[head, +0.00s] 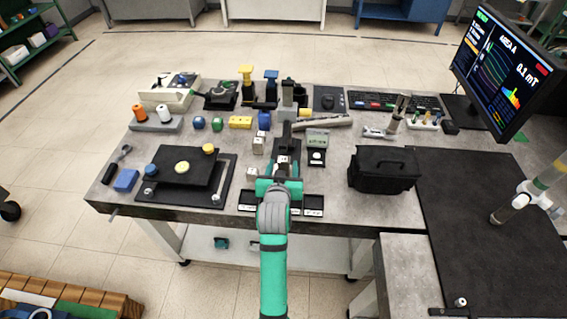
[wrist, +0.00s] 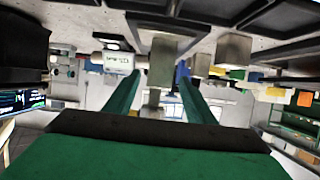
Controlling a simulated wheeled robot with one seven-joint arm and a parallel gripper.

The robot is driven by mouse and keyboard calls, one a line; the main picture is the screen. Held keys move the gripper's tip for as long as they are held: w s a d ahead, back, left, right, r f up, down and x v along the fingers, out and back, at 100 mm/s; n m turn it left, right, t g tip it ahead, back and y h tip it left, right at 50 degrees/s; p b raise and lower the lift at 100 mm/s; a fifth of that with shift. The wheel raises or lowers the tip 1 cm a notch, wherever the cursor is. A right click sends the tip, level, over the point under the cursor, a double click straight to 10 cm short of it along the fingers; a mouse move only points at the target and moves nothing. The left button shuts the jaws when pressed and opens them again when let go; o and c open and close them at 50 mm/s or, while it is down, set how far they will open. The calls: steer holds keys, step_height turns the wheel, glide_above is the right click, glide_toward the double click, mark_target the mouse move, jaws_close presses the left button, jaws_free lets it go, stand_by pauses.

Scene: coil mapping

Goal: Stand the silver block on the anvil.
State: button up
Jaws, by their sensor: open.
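A tall grey block (head: 288,95), which looks like the silver block, stands upright at the back of the bench. My gripper (head: 285,160) is low over the middle of the bench, on the near side of it. In the wrist view, which is upside down, my gripper (wrist: 159,80) is open. A grey block (wrist: 162,58) shows between the green fingers, with no clear contact; I cannot tell whether it is the same block. Another grey block (wrist: 235,50) stands beside the fingers. I cannot pick out the anvil for certain; my arm hides part of the bench.
Small pale blocks (head: 258,143) stand close left of my gripper. A small balance-like device (head: 317,140) is close right. A black case (head: 384,168) stands further right, and a black plate (head: 180,166) lies left. A black tray (head: 314,205) is at the front edge.

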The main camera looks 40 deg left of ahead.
steer(key=v, duration=0.9)
steer(key=s+d+f+m+t+h, duration=0.15)
steer(key=s+d+f, duration=0.3)
steer(key=d, duration=0.45)
steer(key=s+d+f+m+t+h, duration=0.1)
steer(key=s+d+f+m, duration=0.1)
steer(key=s+d+f, duration=0.35)
steer(key=s+d+r+m+h, duration=0.1)
steer(key=s+d+h, duration=0.1)
steer(key=s+d, duration=0.6)
steer(key=s+d+r+m+t+h, duration=0.1)
steer(key=s+d+m+h, duration=0.1)
steer(key=s+d, duration=0.6)
steer(key=shift+s+d+r+h, duration=0.35)
steer(key=shift+s+d, duration=0.05)
steer(key=shift+s, duration=0.6)
